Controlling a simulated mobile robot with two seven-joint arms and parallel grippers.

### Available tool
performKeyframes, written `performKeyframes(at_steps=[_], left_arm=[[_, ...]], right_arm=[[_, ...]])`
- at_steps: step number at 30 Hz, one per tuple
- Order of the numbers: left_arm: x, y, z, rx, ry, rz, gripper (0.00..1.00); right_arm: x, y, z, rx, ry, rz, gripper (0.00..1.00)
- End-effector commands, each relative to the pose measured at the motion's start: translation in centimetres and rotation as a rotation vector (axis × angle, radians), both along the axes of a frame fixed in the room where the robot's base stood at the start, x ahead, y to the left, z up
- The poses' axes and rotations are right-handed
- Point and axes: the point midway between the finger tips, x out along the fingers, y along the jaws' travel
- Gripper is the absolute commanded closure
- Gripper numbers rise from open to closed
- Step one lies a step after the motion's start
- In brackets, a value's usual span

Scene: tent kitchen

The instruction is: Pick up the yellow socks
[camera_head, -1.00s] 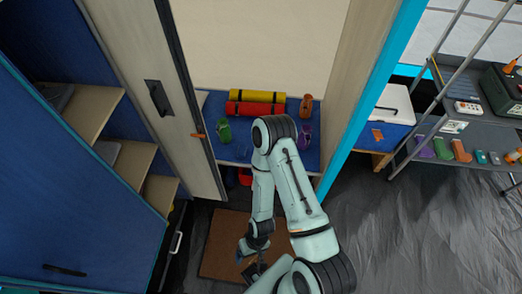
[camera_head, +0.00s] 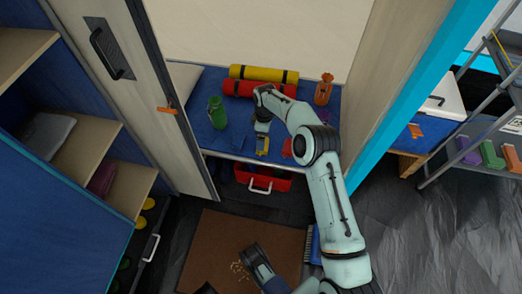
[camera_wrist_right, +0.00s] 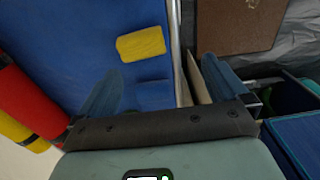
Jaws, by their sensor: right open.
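The yellow socks (camera_head: 262,146) appear as a small yellow folded bundle near the front edge of the blue bench top (camera_head: 220,138). In the right wrist view the yellow socks (camera_wrist_right: 141,44) lie on the blue surface, ahead of and between the lines of the fingers. My right gripper (camera_head: 262,128) is above the bench, just behind the socks in the head view and partly covering them. It also shows in the right wrist view (camera_wrist_right: 163,85), open and empty. My left gripper (camera_head: 250,258) is low over the brown mat; its finger gap is unclear.
Yellow (camera_head: 264,74) and red (camera_head: 252,89) rolls lie at the back of the bench. A green bottle (camera_head: 217,113) stands left and an orange bottle (camera_head: 324,90) right. A red toolbox (camera_head: 264,178) sits below. A cabinet door (camera_head: 125,65) and a wooden panel (camera_head: 385,75) flank the bench.

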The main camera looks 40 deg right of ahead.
Motion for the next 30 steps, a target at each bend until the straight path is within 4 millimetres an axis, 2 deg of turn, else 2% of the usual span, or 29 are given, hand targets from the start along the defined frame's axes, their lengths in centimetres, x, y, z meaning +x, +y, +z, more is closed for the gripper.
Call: performKeyframes(at_steps=[1,4,6,15,26,30], left_arm=[[0.2,0.0,-1.1,-0.001,-0.003,-0.005,0.57],[0.3,0.1,-1.7,-0.004,-0.007,-0.016,0.57],[0.1,0.1,-2.0,-0.005,-0.001,-0.019,0.57],[-2.2,0.4,-3.6,-0.011,0.075,-0.012,0.57],[-3.6,0.5,-4.4,-0.015,0.123,-0.007,0.57],[-5.1,0.7,-5.2,-0.018,0.170,-0.002,0.57]], right_arm=[[0.4,-1.1,0.3,-0.019,-0.007,0.019,0.00],[0.6,-2.2,1.1,-0.040,-0.008,0.050,0.00],[0.7,-2.5,0.8,-0.044,-0.006,0.060,0.00],[0.6,-2.5,-4.7,-0.044,-0.005,0.060,0.00],[0.7,-2.5,-7.4,-0.045,-0.007,0.059,0.00],[0.7,-2.6,-9.5,-0.044,-0.006,0.059,0.00]])
